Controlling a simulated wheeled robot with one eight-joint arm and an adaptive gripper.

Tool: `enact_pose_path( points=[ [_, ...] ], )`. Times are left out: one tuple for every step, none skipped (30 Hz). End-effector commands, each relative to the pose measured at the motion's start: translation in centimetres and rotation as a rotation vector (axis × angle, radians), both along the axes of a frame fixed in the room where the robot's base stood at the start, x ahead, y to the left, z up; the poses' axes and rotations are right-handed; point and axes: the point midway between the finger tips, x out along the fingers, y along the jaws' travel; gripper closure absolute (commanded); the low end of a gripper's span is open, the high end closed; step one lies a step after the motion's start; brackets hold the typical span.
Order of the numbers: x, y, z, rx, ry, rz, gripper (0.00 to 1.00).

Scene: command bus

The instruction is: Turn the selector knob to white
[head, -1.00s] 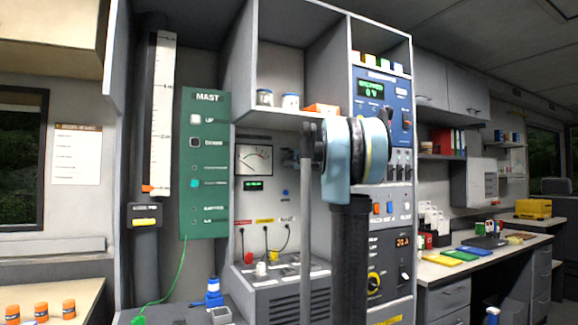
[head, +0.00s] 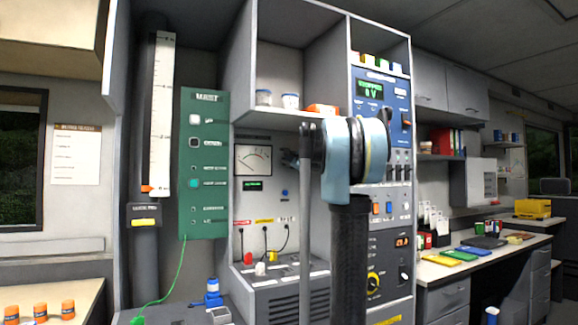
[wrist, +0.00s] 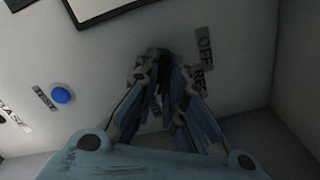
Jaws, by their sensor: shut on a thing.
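In the wrist view my gripper (wrist: 160,62) is shut on the dark selector knob (wrist: 158,51) on the pale wall panel. The fingers cover most of the knob, and its pointer cannot be made out. An OFF label (wrist: 205,45) and a RED label (wrist: 200,82) sit to its right. A partly hidden label (wrist: 155,103), seemingly WHITE, shows between the fingers. In the head view my gripper (head: 291,158) reaches the panel right of the meter, and my arm hides the knob.
A blue button (wrist: 61,95) marked TEST is left of the knob; a framed meter (head: 254,160) is above it. A blue instrument panel (head: 367,110) stands right of my arm.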

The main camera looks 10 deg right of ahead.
Motion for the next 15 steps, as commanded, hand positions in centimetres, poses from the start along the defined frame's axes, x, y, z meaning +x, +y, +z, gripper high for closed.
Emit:
enact_pose_path(
  points=[
    [-0.01,-0.05,-0.20,-0.001,0.002,-0.001,1.00],
    [-0.01,-0.05,-0.20,0.001,0.002,0.000,1.00],
    [-0.01,-0.04,-0.20,0.001,0.002,0.000,1.00],
    [0.00,-0.02,-0.20,0.001,0.002,0.000,1.00],
    [0.00,-0.02,-0.20,0.001,0.002,0.000,1.00],
    [0.00,-0.02,-0.20,0.001,0.002,0.000,1.00],
    [-0.01,-0.02,-0.19,0.001,0.002,0.000,1.00],
    [-0.01,-0.01,-0.20,0.001,0.002,0.000,1.00],
    [-0.01,0.00,-0.20,0.001,0.002,0.000,1.00],
    [-0.01,0.00,-0.20,0.001,0.002,0.000,1.00],
    [-0.01,0.01,-0.19,0.001,0.002,0.000,0.88],
    [0.00,0.01,-0.18,0.001,0.001,0.001,0.79],
    [0.00,0.01,-0.17,0.001,0.001,0.001,0.72],
    [-0.01,0.02,-0.15,0.001,0.001,0.001,0.70],
    [-0.01,0.03,-0.13,0.001,0.001,0.001,0.70]
  ],
)
